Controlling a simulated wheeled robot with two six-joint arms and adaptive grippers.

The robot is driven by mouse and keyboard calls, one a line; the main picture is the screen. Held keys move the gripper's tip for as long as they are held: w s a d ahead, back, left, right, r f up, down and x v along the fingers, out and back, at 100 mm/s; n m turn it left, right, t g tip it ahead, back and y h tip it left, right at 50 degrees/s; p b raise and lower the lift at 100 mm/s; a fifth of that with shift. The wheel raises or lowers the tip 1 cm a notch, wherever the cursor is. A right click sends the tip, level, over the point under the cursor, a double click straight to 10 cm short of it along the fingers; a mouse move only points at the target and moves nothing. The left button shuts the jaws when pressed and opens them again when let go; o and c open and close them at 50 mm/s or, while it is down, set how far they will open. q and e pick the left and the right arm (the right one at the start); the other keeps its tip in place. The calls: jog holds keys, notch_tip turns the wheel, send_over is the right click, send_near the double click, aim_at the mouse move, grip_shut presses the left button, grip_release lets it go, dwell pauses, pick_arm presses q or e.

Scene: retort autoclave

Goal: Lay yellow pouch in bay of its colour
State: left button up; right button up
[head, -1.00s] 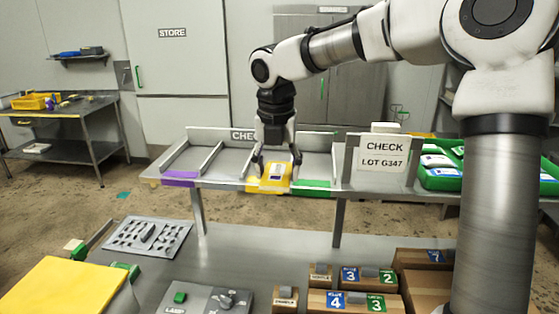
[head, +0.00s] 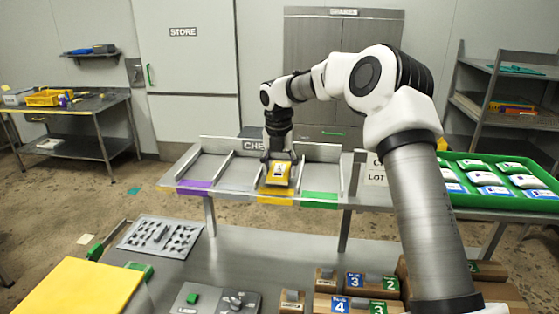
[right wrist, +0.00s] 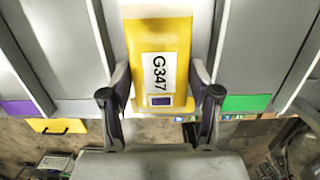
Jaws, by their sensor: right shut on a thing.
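The yellow pouch (head: 278,173) has a white label and is at the front of the middle bay of the check rack. In the right wrist view the pouch (right wrist: 160,62) shows its label G347 between low dividers. My right gripper (head: 279,158) is shut on the pouch, one finger at each side. The yellow strip (head: 277,194) marks this middle bay's front edge, just below the pouch. I cannot tell whether the pouch touches the bay floor. My left gripper is not in view.
The left bay has a purple strip (head: 195,185) and the right bay a green strip (head: 320,199); both bays look empty. A green tray (head: 480,203) with several pouches is at the right. Boxes (head: 352,302) and a control panel (head: 215,299) stand on the nearer bench.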

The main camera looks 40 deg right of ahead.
aim_at(279, 172)
jog(key=shift+d+f, duration=0.15)
jog(key=o, duration=0.9)
jog(key=shift+r+b, duration=0.25)
jog(key=shift+b, duration=0.1)
notch_tip(279, 172, up, 12)
jog(key=s+a+b, duration=0.1)
jog(key=b, duration=0.1)
jog(key=shift+a+f, duration=0.15)
jog(key=shift+f, duration=0.05)
